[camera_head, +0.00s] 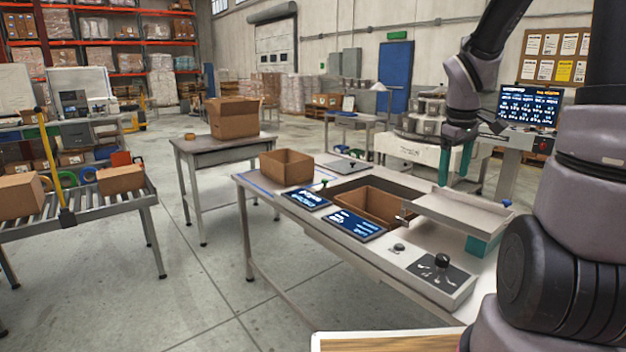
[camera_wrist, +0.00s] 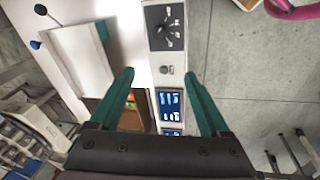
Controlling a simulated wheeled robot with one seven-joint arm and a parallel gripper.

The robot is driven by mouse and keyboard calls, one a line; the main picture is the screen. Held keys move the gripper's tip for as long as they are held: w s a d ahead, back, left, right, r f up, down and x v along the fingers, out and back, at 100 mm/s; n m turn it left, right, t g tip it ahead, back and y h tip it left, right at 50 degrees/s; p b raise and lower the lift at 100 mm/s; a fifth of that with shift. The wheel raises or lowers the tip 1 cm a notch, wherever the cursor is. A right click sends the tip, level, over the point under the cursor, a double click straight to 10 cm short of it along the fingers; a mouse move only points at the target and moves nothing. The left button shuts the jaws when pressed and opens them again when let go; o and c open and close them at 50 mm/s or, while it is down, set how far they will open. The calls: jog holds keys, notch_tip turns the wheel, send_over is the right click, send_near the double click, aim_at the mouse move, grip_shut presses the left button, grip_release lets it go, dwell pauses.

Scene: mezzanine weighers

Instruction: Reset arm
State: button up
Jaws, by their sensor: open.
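My gripper (camera_head: 456,163) is open, with its two green fingers pointing down above the back right part of the weighing table (camera_head: 300,216). In the wrist view my gripper (camera_wrist: 160,84) has its fingers spread wide with nothing held between them. Below it the wrist view shows the table's control panel with a black knob (camera_wrist: 166,27), a small round button (camera_wrist: 165,70) and a blue screen (camera_wrist: 170,105). The open cardboard box (camera_head: 372,208) sunk in the table is partly hidden by a finger in the wrist view.
A metal tray (camera_head: 462,211) is raised on the table's right side, under my gripper. A smaller open box (camera_head: 286,167) stands at the table's far left end. A side table (camera_head: 204,146) carries another box (camera_head: 233,117). A roller conveyor (camera_head: 84,208) with boxes is at left. Floor between is clear.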

jog(key=s+a+r+m+t+y, duration=0.1)
jog(key=s+a+r+m+t, duration=0.1)
jog(key=s+a+r+m, duration=0.2)
jog(key=s+a+r+m+t+y, duration=0.2)
jog(key=s+a+r+m, duration=0.3)
jog(key=s+r, duration=0.5)
jog(key=shift+s+r+m+t, duration=0.35)
jog(key=shift+r+t, duration=0.15)
jog(key=shift+t, duration=0.1)
